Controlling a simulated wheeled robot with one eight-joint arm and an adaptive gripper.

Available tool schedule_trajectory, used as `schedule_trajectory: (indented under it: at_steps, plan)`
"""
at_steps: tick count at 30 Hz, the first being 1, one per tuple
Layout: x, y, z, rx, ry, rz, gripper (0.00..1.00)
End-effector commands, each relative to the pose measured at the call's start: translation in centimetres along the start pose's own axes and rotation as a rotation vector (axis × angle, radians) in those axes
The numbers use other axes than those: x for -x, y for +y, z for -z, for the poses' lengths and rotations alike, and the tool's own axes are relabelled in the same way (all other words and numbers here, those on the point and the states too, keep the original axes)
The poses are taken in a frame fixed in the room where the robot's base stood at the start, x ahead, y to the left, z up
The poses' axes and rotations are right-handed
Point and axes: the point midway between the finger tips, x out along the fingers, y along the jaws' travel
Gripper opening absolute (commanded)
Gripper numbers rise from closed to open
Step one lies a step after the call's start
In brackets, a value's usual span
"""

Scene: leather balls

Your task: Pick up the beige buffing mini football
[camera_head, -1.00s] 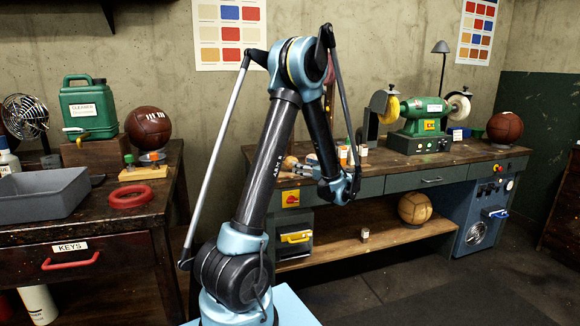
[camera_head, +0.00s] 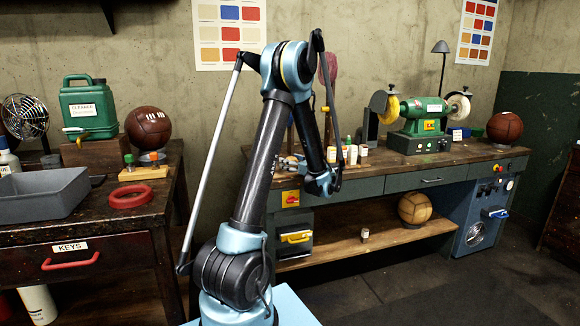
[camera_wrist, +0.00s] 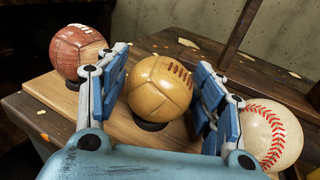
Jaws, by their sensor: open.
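The beige mini football (camera_wrist: 160,87) is a tan panelled ball with dark lacing. It sits on a dark ring on a wooden board (camera_wrist: 120,130) in the wrist view. My gripper (camera_wrist: 161,72) is open, with one blue finger on each side of the ball; whether either finger touches it I cannot tell. In the head view my gripper (camera_head: 284,163) is over the left end of the long bench, and I cannot make out the mini football there.
A reddish-brown ball (camera_wrist: 77,52) stands left of the fingers and a red-stitched baseball (camera_wrist: 268,135) close by the right finger. Small bottles (camera_head: 350,154) and a green buffing machine (camera_head: 424,118) stand along the bench. A larger tan ball (camera_head: 415,208) lies on the lower shelf.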

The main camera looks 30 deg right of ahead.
Motion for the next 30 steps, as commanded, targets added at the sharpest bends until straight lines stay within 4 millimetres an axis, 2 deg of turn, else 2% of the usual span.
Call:
schedule_trajectory:
  at_steps: [2, 3, 6, 10, 11, 20, 23, 30]
  plan:
    - [0.0, 0.0, 0.0, 0.0, 0.0, 0.0, 0.61]
    - [0.0, 0.0, 0.0, 0.0, 0.0, 0.0, 0.57]
    - [0.1, 0.0, 0.0, 0.0, 0.0, 0.0, 0.35]
    - [0.1, 0.0, 0.0, 0.0, 0.0, 0.0, 0.35]
    - [0.1, 0.0, 0.0, 0.0, 0.0, 0.0, 0.32]
    - [0.1, 0.0, -0.6, 0.0, 0.0, 0.0, 0.32]
    - [0.1, 0.0, -1.6, 0.0, 0.0, 0.0, 0.32]
    - [0.3, 0.1, -5.3, 0.0, 0.0, 0.0, 0.32]
